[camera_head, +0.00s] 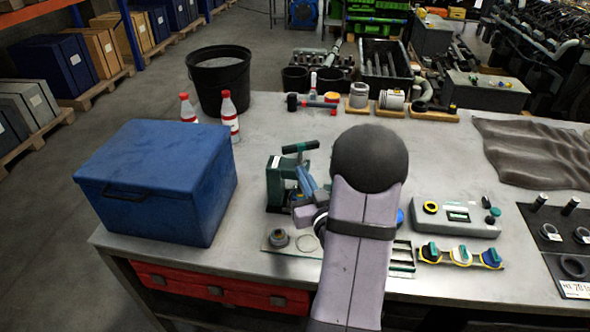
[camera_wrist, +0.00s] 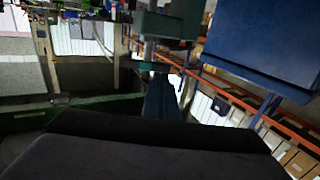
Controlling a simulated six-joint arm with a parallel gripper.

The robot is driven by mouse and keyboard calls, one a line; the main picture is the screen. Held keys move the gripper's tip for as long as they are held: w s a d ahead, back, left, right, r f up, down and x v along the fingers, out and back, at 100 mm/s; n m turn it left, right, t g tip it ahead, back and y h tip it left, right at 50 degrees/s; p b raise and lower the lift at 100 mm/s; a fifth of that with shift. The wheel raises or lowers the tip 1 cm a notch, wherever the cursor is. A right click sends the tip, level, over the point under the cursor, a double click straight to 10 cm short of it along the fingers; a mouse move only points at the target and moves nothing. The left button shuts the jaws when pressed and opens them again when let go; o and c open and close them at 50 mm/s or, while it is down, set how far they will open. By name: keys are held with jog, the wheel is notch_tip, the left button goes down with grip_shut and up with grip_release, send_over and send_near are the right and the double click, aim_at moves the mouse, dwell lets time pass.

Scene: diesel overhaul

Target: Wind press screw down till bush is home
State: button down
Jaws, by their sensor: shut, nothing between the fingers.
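The small green press (camera_head: 274,182) stands on the bench, right of the blue box. Its dark bar handle (camera_head: 300,147) lies across the top. In the wrist view the green press body (camera_wrist: 165,25) fills the top middle, with a bright screw shaft (camera_wrist: 149,50) below it. My gripper (camera_head: 303,170) is shut and empty, its bluish fingers close beside the press, below the bar. The fingers also show in the wrist view (camera_wrist: 160,85), near the shaft; I cannot tell whether they touch. I cannot make out the bush; my arm hides part of the press.
The blue box (camera_head: 155,180) stands close on the left. A clear plate (camera_head: 280,247) with a small round part and a ring lies in front of the press. A grey fixture (camera_head: 455,215) and coloured rings stand right. Bottles (camera_head: 229,118) and engine parts stand behind.

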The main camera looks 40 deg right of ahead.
aim_at(291, 152)
jog(key=shift+w+f+b, duration=0.1)
jog(key=shift+f+b, duration=0.05)
jog(key=shift+b, duration=0.65)
jog(key=shift+p+x, duration=0.55)
jog(key=shift+x, duration=2.75)
